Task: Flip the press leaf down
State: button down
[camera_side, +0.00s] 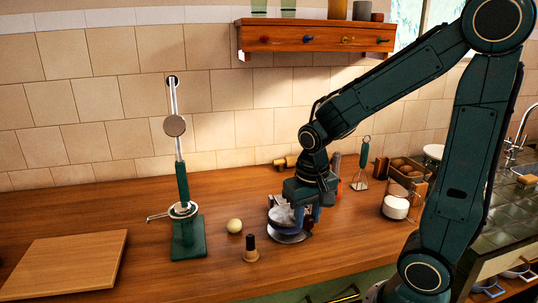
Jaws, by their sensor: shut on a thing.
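My gripper (297,208) is low over the wooden worktop, shut on part of a small round press (289,238). The press has a metallic lower plate, a dark blue rim and a pale, whitish upper surface. The gripper body covers its back and right side, so the exact part gripped and the angle of the leaf are hard to tell.
A green stand (189,240) with a tall upright rod and disc is to the left. A pale ball (234,225) and a black-topped wooden stamp (250,249) are close by. A wooden board (66,265) lies far left.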

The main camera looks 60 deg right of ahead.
jog(key=c, duration=1.1)
grip_release()
jog(key=shift+r, duration=0.2)
notch_tip(320, 180, up, 13)
jog(key=s+a, duration=0.1)
jog(key=shift+a+r, duration=0.2)
jog(key=shift+a, duration=0.05)
jog(key=shift+c, duration=0.2)
